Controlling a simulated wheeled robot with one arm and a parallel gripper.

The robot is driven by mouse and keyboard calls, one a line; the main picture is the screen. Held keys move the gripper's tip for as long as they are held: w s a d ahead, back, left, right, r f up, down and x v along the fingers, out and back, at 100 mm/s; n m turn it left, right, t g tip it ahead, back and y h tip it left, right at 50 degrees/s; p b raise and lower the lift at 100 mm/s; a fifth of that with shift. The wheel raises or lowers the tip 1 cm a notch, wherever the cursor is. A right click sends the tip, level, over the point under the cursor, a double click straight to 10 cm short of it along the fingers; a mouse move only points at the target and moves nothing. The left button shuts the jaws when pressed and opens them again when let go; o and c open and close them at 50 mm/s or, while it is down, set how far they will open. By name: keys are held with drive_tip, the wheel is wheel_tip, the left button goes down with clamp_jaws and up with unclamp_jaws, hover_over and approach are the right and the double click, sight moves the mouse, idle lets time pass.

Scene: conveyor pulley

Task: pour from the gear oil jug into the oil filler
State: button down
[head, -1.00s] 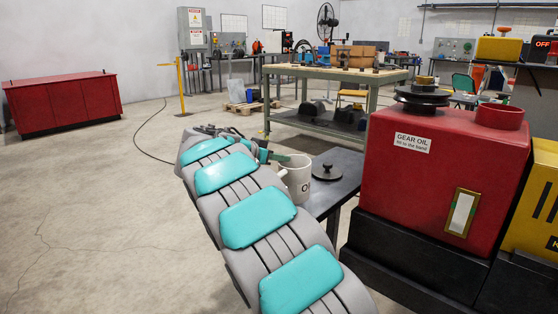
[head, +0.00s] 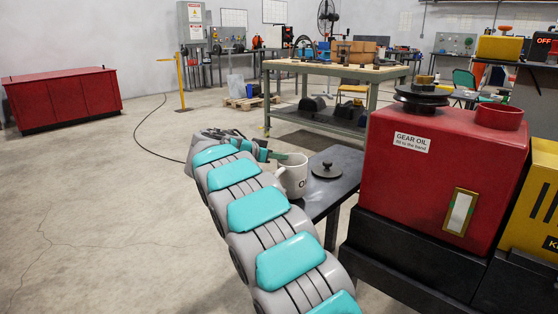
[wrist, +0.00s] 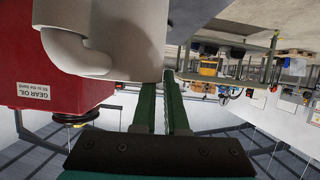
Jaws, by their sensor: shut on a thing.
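The gear oil jug (head: 291,178) is a white-grey vessel with dark lettering, only partly visible, at the near left edge of a small dark table in the head view. It looks upright; I cannot tell whether it touches the table. In the wrist view the jug (wrist: 120,25) fills the upper middle, with its curved handle at left. My gripper (wrist: 162,88) is shut on the jug; it also shows in the head view (head: 279,156). The oil filler (head: 499,117) is a short red open ring on top of the red gear oil tank (head: 400,185), right of the jug. Its inside is hidden.
A dark round lid (head: 326,170) with a knob lies on the small table (head: 345,178) beside the jug. The tank has a pale sight window (head: 461,213) and a dark pulley (head: 422,97) over its top. A yellow unit (head: 535,205) stands at right.

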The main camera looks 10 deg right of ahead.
drive_tip(key=shift+f+b, duration=0.55)
drive_tip(key=shift+f, duration=0.3)
drive_tip(key=shift+r, duration=0.1)
drive_tip(key=c, duration=0.9)
unclamp_jaws()
drive_tip(key=shift+p, duration=1)
